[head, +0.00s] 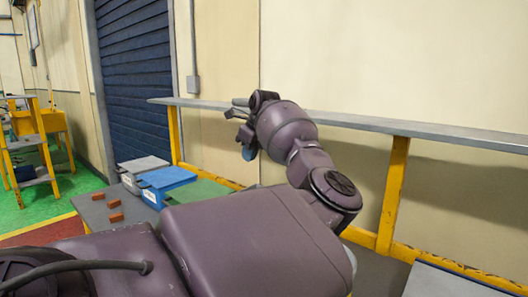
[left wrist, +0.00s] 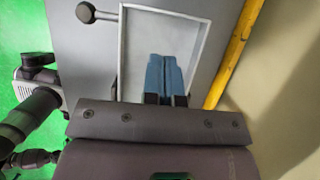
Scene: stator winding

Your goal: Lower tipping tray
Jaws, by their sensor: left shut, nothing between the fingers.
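In the left wrist view, a pale grey tray with a raised light rim (left wrist: 122,45) lies on a grey surface. It looks like the tipping tray; I cannot tell its tilt. My right gripper is not in view.
In the head view, a grey box (head: 143,167) and a blue box (head: 167,178) stand by a grey table (head: 92,212) with several orange blocks (head: 115,217). A long grey shelf (head: 370,122) on yellow posts runs along the wall. Dark equipment (left wrist: 35,115) stands left in the wrist view.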

